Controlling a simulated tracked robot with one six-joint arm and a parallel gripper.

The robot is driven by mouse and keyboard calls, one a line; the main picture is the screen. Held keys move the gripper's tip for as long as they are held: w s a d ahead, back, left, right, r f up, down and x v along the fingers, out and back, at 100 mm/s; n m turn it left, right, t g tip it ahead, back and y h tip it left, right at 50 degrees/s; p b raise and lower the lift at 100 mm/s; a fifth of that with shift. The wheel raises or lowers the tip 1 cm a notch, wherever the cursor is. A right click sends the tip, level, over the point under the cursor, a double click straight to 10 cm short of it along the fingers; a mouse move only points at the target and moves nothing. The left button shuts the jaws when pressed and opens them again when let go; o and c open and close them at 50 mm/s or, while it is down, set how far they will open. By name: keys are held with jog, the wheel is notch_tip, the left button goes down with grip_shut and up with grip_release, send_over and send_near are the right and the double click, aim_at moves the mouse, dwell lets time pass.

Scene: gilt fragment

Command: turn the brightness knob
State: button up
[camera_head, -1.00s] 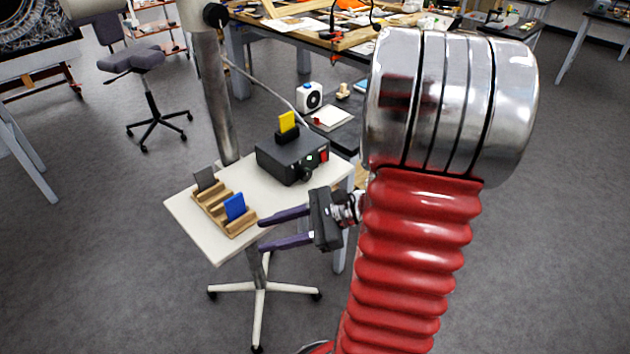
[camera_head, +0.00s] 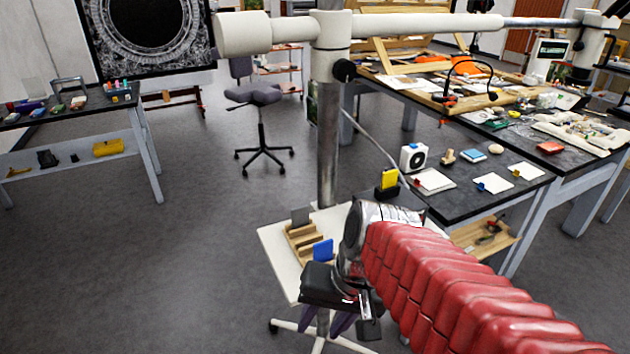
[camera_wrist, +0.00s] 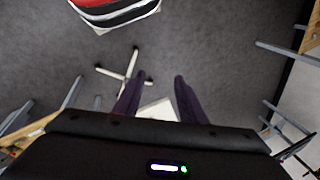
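The brightness knob does not show in any current view. In the head view, my arm covers most of the black box on the small white table (camera_head: 278,242). A yellow card (camera_head: 389,179) stands upright in a black slot above my arm. My gripper (camera_head: 325,325) hangs in front of the table's front edge, fingers down. In the wrist view, its two dark purple fingers (camera_wrist: 158,78) are apart with nothing held between them. A pale patch (camera_wrist: 158,108), perhaps the table, shows beyond them.
A wooden rack (camera_head: 297,240) on the white table holds a grey card and a blue card (camera_head: 323,250). A black bench (camera_head: 470,195) stands right.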

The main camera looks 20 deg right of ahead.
notch_tip(320, 180, up, 6)
jog(key=n+t+h, duration=0.2)
jog(key=n+t, duration=0.1)
jog(key=n, duration=0.2)
jog(key=shift+w+a, duration=0.35)
jog(key=shift+c, duration=0.7)
